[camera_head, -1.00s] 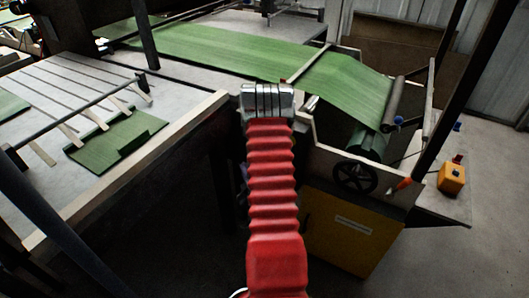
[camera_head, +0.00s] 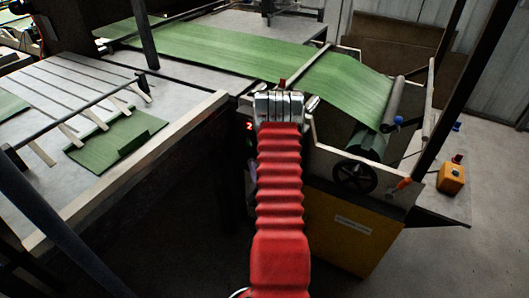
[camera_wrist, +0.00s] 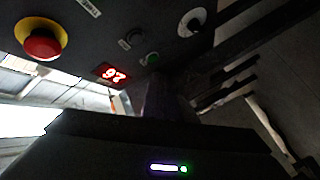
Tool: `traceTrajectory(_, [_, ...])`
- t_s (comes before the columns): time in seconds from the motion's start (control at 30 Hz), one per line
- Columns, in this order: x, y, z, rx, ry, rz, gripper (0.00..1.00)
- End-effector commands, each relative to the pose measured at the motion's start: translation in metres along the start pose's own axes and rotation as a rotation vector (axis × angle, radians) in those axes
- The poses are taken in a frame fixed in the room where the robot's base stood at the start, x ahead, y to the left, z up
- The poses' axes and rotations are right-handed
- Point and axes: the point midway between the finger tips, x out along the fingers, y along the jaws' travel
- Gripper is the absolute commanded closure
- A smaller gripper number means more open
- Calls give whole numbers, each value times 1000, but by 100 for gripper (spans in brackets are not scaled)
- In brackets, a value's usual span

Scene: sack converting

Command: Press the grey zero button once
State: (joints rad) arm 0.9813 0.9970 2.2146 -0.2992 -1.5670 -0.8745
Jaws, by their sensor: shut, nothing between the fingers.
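In the wrist view a dark control panel fills the top. A small dark grey button (camera_wrist: 132,37) sits on it beside a small label; I take it for the zero button, though its marking is too small to read. My gripper (camera_head: 278,104) is at the end of the red arm in the head view, in front of the panel, shut and empty. Its fingertips are not clear, and I see no contact with the button.
A red mushroom button on a yellow ring (camera_wrist: 42,42) and a white dial (camera_wrist: 192,22) are on the same panel. A handwheel (camera_head: 354,177), a yellow cabinet (camera_head: 345,232) and a green web (camera_head: 245,55) lie around it. A yellow box (camera_head: 451,178) stands at the right.

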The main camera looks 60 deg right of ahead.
Motion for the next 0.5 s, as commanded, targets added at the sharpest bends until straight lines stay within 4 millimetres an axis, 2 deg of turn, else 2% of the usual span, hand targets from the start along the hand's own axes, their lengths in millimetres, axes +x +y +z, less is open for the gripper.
traceTrajectory(0.5, [37,27,27,0,-1,1,100])
